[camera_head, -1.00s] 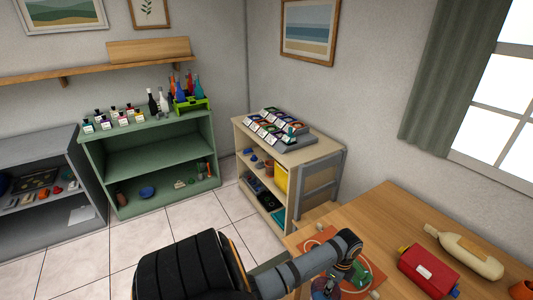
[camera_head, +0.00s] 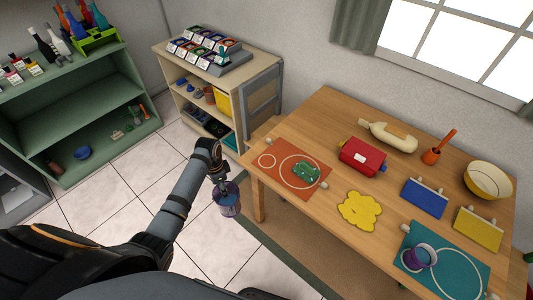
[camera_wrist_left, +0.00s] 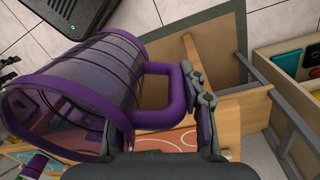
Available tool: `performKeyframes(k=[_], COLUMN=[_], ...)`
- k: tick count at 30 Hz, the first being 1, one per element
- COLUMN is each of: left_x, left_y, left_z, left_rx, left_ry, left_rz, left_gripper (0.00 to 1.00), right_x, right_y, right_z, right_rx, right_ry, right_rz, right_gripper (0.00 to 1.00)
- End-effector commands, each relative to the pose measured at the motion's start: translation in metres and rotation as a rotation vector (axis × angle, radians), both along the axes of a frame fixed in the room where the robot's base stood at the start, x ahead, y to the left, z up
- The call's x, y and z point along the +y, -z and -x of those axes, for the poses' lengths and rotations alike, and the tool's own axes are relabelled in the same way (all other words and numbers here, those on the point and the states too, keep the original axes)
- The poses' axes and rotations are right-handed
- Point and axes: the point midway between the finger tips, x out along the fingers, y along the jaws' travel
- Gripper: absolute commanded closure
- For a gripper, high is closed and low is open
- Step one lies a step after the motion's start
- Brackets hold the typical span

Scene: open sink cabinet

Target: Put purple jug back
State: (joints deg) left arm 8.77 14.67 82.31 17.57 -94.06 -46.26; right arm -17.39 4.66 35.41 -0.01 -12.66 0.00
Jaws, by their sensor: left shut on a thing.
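The purple jug (camera_head: 228,201) is see-through with purple rims and handle. In the head view it hangs from my left gripper (camera_head: 217,173), in the air just left of the wooden table. In the left wrist view the jug (camera_wrist_left: 85,80) fills the left side, tilted in the picture. The left gripper (camera_wrist_left: 199,92) is shut on the jug's handle (camera_wrist_left: 177,98). A second purple vessel (camera_head: 420,256) stands on the teal mat (camera_head: 455,275) at the table's right front. My right gripper is not in view.
A wooden shelf (camera_head: 180,52) and a green shelf (camera_head: 75,105) stand behind. Tiled floor between is free.

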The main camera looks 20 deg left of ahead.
Motion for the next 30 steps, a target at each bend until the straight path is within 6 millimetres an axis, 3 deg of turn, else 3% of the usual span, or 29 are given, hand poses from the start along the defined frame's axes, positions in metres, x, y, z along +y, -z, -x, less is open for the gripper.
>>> performKeyframes(k=[1,18,24,30], left_x=[-0.006,-0.086,-0.101,-0.104], left_y=[-0.014,-0.090,-0.102,-0.102], left_z=[-0.005,-0.058,-0.067,-0.069], left_rx=[-0.001,-0.002,-0.005,-0.006], left_ry=[-0.099,-1.549,-1.815,-1.873], left_rz=[0.003,0.003,0.000,-0.001], left_gripper=[1.00,1.00,1.00,1.00], right_x=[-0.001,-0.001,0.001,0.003], right_y=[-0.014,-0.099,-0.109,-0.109], right_z=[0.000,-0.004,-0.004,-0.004], right_rx=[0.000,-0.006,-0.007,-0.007], right_ry=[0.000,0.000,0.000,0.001], right_rz=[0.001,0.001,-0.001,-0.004], right_gripper=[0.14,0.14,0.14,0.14])
